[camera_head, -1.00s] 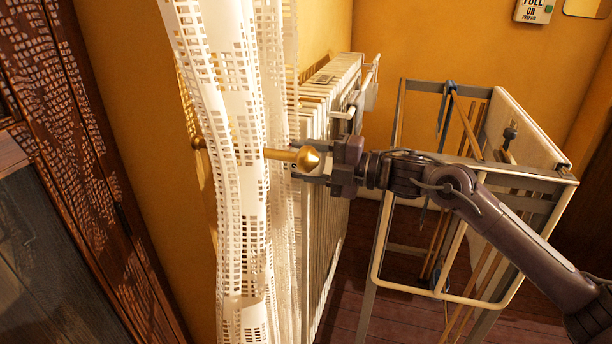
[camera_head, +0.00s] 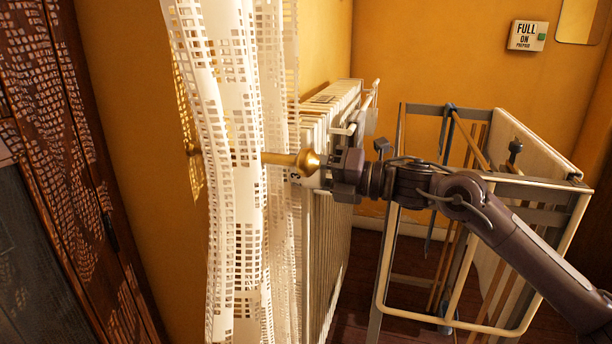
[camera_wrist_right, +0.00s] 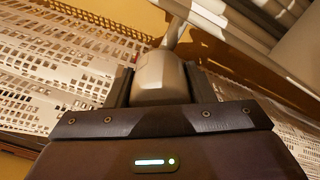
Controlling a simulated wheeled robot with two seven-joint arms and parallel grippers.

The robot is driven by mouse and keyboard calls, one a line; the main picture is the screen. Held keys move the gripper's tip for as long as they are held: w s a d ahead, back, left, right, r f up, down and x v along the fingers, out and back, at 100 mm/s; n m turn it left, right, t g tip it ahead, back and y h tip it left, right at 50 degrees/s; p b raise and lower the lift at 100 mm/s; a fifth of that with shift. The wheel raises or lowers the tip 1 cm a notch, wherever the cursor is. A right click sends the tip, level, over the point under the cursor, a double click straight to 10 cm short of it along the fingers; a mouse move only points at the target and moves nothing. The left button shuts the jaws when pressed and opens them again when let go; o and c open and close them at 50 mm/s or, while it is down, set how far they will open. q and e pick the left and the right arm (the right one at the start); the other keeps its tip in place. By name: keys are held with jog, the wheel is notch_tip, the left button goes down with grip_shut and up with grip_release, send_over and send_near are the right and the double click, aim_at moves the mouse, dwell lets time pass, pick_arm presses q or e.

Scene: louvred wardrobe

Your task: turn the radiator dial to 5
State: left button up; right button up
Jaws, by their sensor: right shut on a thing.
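The radiator dial (camera_wrist_right: 160,80) is a pale, rounded cylinder in the right wrist view, with a pale pipe rising behind it. My right gripper (camera_wrist_right: 158,90) is shut on it, one dark finger on each side. In the head view my right gripper (camera_head: 328,174) reaches in from the right to the near end of the white radiator (camera_head: 322,235). There the dial is mostly hidden behind a brass knob and the fingers. A small pale part with dark marks shows below the knob; I cannot read the setting surely. My left gripper is not in view.
A brass rod with a knob end (camera_head: 305,161) sticks out in front of my right gripper. A white perforated curtain (camera_head: 240,230) hangs at its left. A drying-rack-like frame (camera_head: 385,265) stands under my right arm. A dark louvred wardrobe (camera_head: 75,200) is at the left.

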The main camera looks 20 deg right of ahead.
aim_at(324, 175)
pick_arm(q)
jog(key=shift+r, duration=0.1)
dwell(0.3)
pick_arm(e)
jog(key=o, duration=1)
jog(key=shift+c, duration=0.2)
jog(key=shift+d, duration=0.1)
jog(key=v, duration=0.3)
jog(key=b+v, duration=0.1)
jog(key=v, duration=0.2)
jog(key=shift+s+d+f+b, duration=0.15)
jog(key=shift+f+b, duration=0.1)
jog(key=shift+b, duration=0.05)
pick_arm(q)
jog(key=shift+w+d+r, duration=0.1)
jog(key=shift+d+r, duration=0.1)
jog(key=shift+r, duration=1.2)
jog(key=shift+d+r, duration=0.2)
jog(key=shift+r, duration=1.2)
pick_arm(e)
jog(key=shift+s+d+r, duration=0.2)
jog(key=shift+s+d, duration=0.2)
jog(key=shift+d, duration=0.1)
